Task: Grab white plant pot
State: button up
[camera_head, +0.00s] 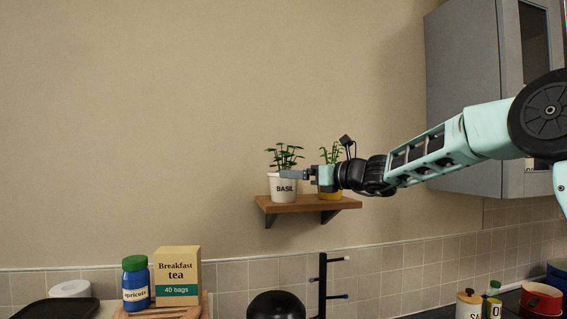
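The white plant pot (283,188), labelled "BASIL", stands upright on a small wooden wall shelf (309,205) with a green plant in it. My gripper (294,175) reaches in from the right, with its fingers at the upper part of the pot. A finger shows across the front of the pot near its rim. I cannot tell whether the fingers press on the pot or only stand around it. The far finger is hidden.
A yellow pot (330,195) with a plant stands on the shelf to the right, partly hidden behind my gripper. A grey wall cabinet (463,95) is at right. Below are a tea box (178,276), a blue jar (136,284) and a dark rack (322,285). The wall at left is bare.

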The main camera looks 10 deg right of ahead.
jog(key=shift+w+a, duration=0.45)
jog(key=shift+w, duration=0.1)
jog(key=p+x, duration=0.4)
jog(key=shift+w+a, duration=0.1)
jog(key=shift+w, duration=0.2)
jog(key=shift+w+a+f, duration=0.15)
jog(key=shift+w+a, duration=0.05)
jog(key=shift+w, duration=0.05)
jog(key=c, duration=1)
jog(key=shift+c, duration=0.6)
jog(key=shift+s+b, duration=0.1)
jog(key=shift+b, duration=0.2)
